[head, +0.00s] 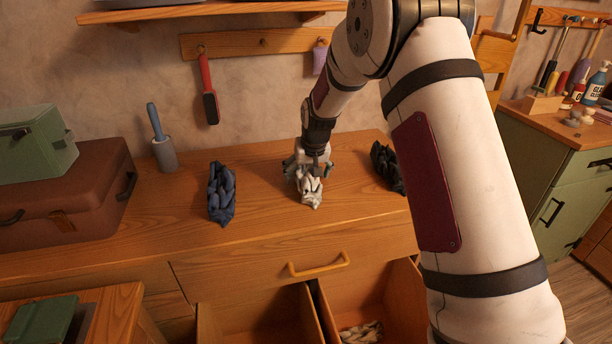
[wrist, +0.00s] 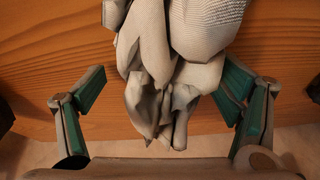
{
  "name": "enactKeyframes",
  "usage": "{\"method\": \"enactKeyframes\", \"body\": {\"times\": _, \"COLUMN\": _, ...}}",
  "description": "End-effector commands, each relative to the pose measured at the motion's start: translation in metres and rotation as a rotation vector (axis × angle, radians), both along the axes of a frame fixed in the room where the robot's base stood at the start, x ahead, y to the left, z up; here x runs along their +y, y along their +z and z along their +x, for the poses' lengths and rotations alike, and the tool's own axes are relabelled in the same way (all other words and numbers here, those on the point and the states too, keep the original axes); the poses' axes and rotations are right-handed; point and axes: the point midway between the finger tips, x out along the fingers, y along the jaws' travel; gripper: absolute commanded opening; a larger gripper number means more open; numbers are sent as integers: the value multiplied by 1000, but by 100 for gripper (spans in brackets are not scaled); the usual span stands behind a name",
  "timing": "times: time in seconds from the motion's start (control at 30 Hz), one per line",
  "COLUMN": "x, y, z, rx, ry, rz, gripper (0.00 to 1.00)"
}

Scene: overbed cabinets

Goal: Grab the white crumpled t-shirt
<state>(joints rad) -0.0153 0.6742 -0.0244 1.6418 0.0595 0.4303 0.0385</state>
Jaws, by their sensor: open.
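The white crumpled t-shirt (head: 311,188) lies on the wooden dresser top, between a blue crumpled cloth (head: 221,192) and a black crumpled cloth (head: 386,167). In the wrist view the t-shirt (wrist: 185,60) fills the upper middle, its lower folds hanging between my fingers. My gripper (head: 308,170) is right above and around it. In the head view my gripper hides part of the t-shirt.
A brown suitcase (head: 75,200) with a green box (head: 35,145) on it stands at the left, beside a lint roller (head: 161,140). Below the dresser top (head: 265,225), two drawers stand open, the right one holding light cloth (head: 362,333). A red brush (head: 208,95) hangs behind.

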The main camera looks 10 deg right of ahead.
Motion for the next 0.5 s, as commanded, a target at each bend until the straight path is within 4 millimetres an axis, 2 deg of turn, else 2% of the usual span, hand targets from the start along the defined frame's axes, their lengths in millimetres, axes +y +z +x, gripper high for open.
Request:
{"method": "enactKeyframes", "body": {"times": 0.07, "x": 0, "y": 0, "z": 0, "rx": 0, "ry": 0, "rz": 0, "gripper": 82}}
{"method": "enactKeyframes", "body": {"times": 0.3, "x": 0, "y": 0, "z": 0, "rx": 1, "ry": 0, "rz": 0, "gripper": 29}}
{"method": "enactKeyframes", "body": {"times": 0.5, "x": 0, "y": 0, "z": 0, "rx": 0, "ry": 0, "rz": 0, "gripper": 28}}
